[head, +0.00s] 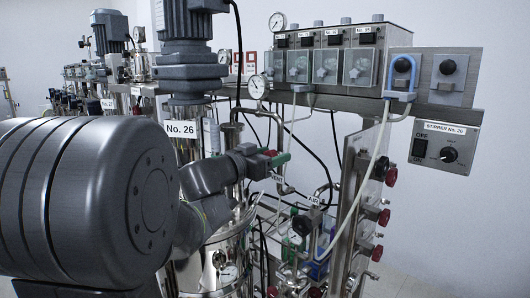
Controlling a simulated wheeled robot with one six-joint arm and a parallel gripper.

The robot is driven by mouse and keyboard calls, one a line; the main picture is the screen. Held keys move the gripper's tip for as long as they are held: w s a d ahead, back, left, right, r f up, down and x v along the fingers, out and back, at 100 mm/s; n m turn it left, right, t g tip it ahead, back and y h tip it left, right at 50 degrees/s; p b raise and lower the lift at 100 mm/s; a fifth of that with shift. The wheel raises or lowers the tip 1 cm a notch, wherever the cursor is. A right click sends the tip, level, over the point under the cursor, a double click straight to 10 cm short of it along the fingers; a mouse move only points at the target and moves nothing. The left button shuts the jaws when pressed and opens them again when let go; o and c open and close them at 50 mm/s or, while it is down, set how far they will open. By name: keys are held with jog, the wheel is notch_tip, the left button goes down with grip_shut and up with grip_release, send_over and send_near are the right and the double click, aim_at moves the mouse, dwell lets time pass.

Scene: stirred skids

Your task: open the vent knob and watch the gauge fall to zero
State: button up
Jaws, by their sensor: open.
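My gripper (268,161) is at the end of my arm, in the middle of the head view, in front of the steel vessel marked No. 26. It is open. A tag reading VENT (278,177) hangs just below. I cannot tell whether the fingers are around the knob or only beside it, or whether they touch it. A round white gauge (257,87) stands above the gripper; its needle is too small to read. My arm hides part of the vessel.
Another gauge (277,22) is higher up, and a lower one (229,275) is near the vessel. A stirrer box (446,148) is at the right. Pipes, hoses and several red knobs crowd the skid frame right of the gripper. A tag reads AIR (313,200).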

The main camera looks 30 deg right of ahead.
jog(key=c, duration=1)
